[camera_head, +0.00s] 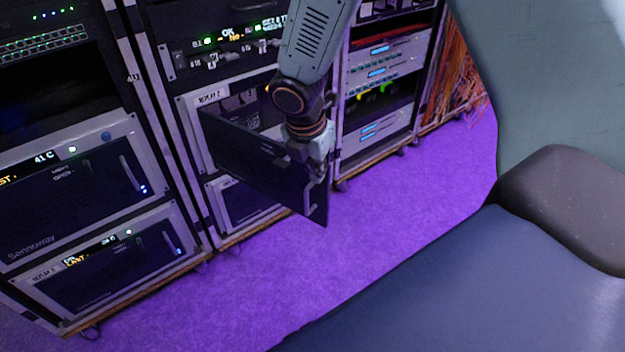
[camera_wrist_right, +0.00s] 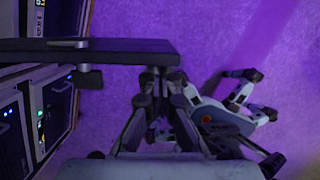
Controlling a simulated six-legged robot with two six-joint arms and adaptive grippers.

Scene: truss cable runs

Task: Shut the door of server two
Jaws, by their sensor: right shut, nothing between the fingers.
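The door (camera_head: 262,168) of server two is a dark panel standing well open, swung out from the unit labelled "REPLAY 2" (camera_head: 212,98). Its hinge side is at the left, and its free edge with a pale handle (camera_head: 311,190) points out over the floor. My right gripper (camera_head: 317,174) is at the outer part of the door, near the handle. In the right wrist view the door (camera_wrist_right: 110,52) crosses the upper left, with the shut, empty fingers (camera_wrist_right: 159,80) close to its outer end. Whether they touch it I cannot tell. My left gripper does not show.
More rack units stand left, including one with a "41 C" display (camera_head: 70,185). Another rack with blue-lit units (camera_head: 385,70) stands right of the door, orange cables (camera_head: 460,75) beyond. The purple floor (camera_head: 400,200) in front is clear. Parts of my body fill the lower right.

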